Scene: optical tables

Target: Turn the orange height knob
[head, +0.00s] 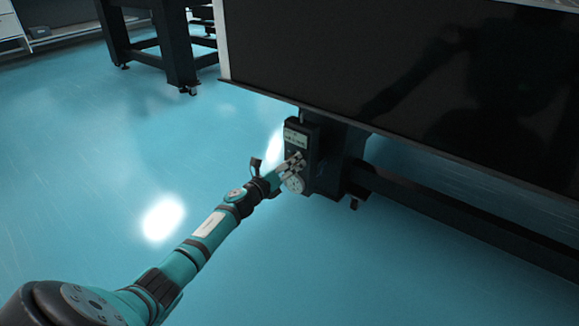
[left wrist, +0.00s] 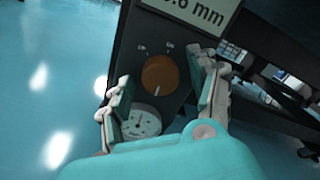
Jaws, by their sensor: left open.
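The optical table (head: 400,85) with a dark side panel overhangs the control box. A dark lower beam (head: 450,210) runs right from the leg. Another table frame (head: 170,50) stands at the back left. The blue floor (head: 100,150) to the left is clear.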

